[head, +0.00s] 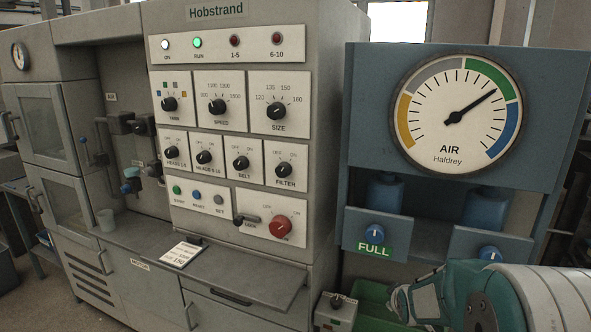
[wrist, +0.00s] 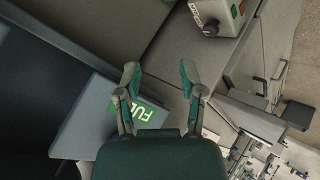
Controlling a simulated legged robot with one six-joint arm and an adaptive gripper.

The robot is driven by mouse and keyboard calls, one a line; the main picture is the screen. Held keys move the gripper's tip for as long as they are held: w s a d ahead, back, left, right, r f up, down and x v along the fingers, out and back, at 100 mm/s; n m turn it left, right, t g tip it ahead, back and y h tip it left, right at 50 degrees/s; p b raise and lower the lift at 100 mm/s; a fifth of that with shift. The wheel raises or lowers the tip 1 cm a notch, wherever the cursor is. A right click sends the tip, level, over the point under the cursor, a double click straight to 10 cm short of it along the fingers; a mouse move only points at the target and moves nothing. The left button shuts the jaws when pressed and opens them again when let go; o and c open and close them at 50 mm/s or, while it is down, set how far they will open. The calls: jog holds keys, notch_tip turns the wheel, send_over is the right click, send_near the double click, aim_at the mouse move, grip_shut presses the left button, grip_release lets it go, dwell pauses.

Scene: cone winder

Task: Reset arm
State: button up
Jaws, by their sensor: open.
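My gripper (head: 412,300) is at the lower right of the head view, with my pale arm behind it. It is in front of the lower part of the blue gauge cabinet (head: 450,120), right of a small grey control box (head: 336,311). In the wrist view, my gripper (wrist: 159,76) has its two green-tipped fingers apart, with nothing between them. The green FULL label (wrist: 148,112) shows beside and partly behind the left finger. The control box also shows at the top of the wrist view (wrist: 216,14).
The grey Hobstrand panel (head: 225,90) carries knobs and lamps; its green RUN lamp is lit. A narrow shelf (head: 235,280) juts out below it, with a card (head: 181,253) at its left. The AIR gauge (head: 457,112) needle points to the green zone.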

jog(key=s+a+r+m+g, duration=0.1)
jog(key=s+a+r+m, duration=0.15)
jog(key=s+r, duration=0.4)
jog(key=s+a+r+m+g, duration=0.1)
jog(key=s+a+r+m, duration=0.15)
jog(key=s+r, duration=0.4)
jog(key=s+a+m+g, duration=0.1)
jog(key=s+a, duration=0.1)
jog(key=s, duration=0.7)
jog(key=s+a+m+y, duration=0.1)
jog(key=s+a, duration=0.2)
jog(key=s, duration=0.6)
jog(key=shift+s+m+g+y, duration=0.3)
jog(key=shift+s+g, duration=0.05)
jog(key=shift+g, duration=0.05)
jog(key=shift+d+r, duration=0.1)
jog(key=shift+d, duration=0.05)
